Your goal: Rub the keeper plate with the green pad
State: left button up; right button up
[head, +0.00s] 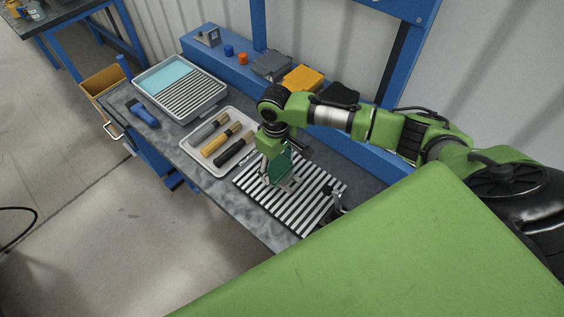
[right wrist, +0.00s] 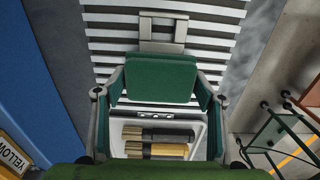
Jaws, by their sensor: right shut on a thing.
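My right gripper (head: 276,165) is shut on the green pad (head: 282,167), a dark green block. In the right wrist view the pad (right wrist: 162,78) sits between the two fingers of the gripper (right wrist: 160,84). The keeper plate (head: 291,184), a small grey metal piece with a slot, lies on the black-and-white striped mat (head: 315,210). In the right wrist view the plate (right wrist: 162,30) shows just beyond the pad, partly covered by it. The pad's lower edge is at or just above the plate; I cannot tell whether they touch.
A white tray (head: 190,152) with several brushes stands left of the mat. A larger tray (head: 150,82) with a blue and a striped part is behind it. A blue-and-black tool (head: 145,112) lies at the left edge. Grey and yellow boxes (head: 303,78) line the back ledge.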

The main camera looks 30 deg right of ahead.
jog(key=shift+w+r+p, duration=0.1)
jog(key=shift+r+p, duration=1.05)
jog(key=shift+p, duration=0.5)
jog(key=shift+r+b, duration=0.25)
jog(key=shift+b, duration=0.05)
jog(key=shift+r, duration=1.45)
